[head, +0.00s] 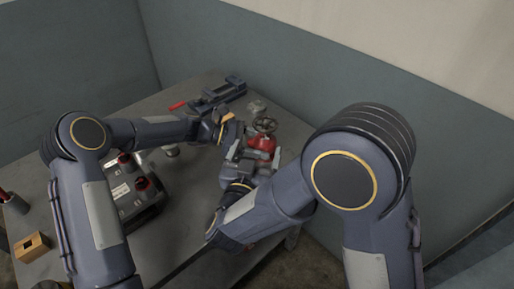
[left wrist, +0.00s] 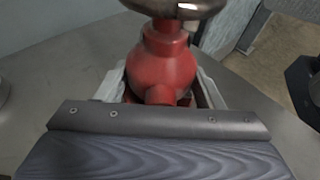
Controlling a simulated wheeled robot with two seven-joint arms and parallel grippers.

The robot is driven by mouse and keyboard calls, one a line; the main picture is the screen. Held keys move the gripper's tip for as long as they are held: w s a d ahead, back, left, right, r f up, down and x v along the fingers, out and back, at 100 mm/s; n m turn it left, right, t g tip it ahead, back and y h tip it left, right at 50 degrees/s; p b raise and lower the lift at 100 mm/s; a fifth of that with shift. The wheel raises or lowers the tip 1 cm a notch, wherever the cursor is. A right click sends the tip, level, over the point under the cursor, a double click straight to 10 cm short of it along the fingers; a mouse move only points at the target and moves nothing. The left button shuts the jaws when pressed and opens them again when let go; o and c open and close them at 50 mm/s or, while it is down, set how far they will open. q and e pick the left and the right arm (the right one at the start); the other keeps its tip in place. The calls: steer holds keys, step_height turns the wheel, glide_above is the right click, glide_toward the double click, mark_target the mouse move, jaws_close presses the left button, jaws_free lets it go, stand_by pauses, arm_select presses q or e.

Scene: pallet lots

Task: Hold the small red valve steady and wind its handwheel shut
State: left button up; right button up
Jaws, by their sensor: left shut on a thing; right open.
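The small red valve (head: 262,142) stands on the grey table near its far right edge, with a dark handwheel (head: 265,124) on top. My left gripper (head: 238,138) reaches it from the left and is shut on its body; its fingertips are mostly hidden in the head view. In the left wrist view the red valve body (left wrist: 162,72) sits upright between the light grey fingers, and the handwheel rim (left wrist: 175,8) is cut off by the top edge. My right gripper (head: 256,157) is open, low on the near side of the valve.
A dark vise-like tool (head: 217,96) with a red handle lies behind. A small grey fitting (head: 257,106) is near the handwheel. A wooden block (head: 30,247) sits at the near left.

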arm_select(q)
steer(key=o, duration=0.8)
steer(key=shift+o, duration=0.2)
